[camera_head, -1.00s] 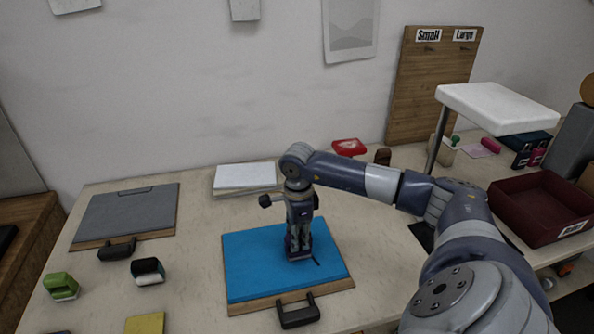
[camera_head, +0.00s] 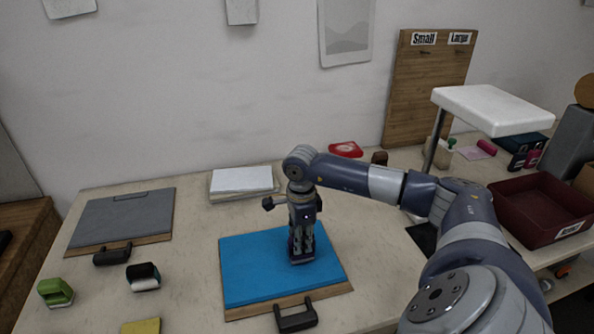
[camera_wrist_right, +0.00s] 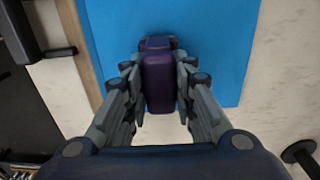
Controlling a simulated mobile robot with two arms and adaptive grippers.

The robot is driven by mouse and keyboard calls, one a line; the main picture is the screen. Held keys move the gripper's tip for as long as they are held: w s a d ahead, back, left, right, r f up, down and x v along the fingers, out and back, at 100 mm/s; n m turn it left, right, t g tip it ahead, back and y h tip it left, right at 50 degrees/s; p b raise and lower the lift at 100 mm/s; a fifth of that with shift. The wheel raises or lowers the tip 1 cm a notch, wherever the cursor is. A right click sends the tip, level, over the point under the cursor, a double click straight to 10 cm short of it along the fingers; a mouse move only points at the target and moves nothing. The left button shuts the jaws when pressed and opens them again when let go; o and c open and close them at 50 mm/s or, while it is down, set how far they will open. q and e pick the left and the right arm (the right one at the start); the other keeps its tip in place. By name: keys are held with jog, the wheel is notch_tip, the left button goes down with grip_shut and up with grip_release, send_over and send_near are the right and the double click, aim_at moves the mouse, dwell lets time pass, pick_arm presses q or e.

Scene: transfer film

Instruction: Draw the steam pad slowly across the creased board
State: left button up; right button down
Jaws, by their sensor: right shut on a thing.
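The blue board (camera_head: 255,275) lies flat on the table, with a wooden edge and a black handle (camera_head: 296,316) at its front. No crease can be made out on it from here. My right gripper (camera_head: 302,257) points down over the right half of the board. It is shut on a dark purple block, the steam pad (camera_wrist_right: 159,80), which shows between the fingers in the right wrist view. The pad is at or just above the blue surface; contact cannot be told. My left gripper is not in view.
A grey board (camera_head: 122,217) with a clip lies at the left. Green (camera_head: 56,292) and black-and-white (camera_head: 144,276) items stand in front of it. White sheets (camera_head: 243,180) lie behind the blue board. A dark red tray (camera_head: 540,205) and a white raised plate (camera_head: 493,105) are at right.

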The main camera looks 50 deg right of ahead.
jog(key=shift+s+d+b, duration=0.25)
jog(key=shift+s+d, duration=0.1)
jog(key=shift+d, duration=0.25)
jog(key=shift+s+d+b, duration=0.2)
jog(key=shift+s+d, duration=0.15)
jog(key=shift+d, duration=0.2)
jog(key=shift+r, duration=0.1)
dwell(0.3)
jog(key=shift+r+p, duration=2.4)
jog(key=shift+r, duration=1.6)
jog(key=shift+f, duration=0.1)
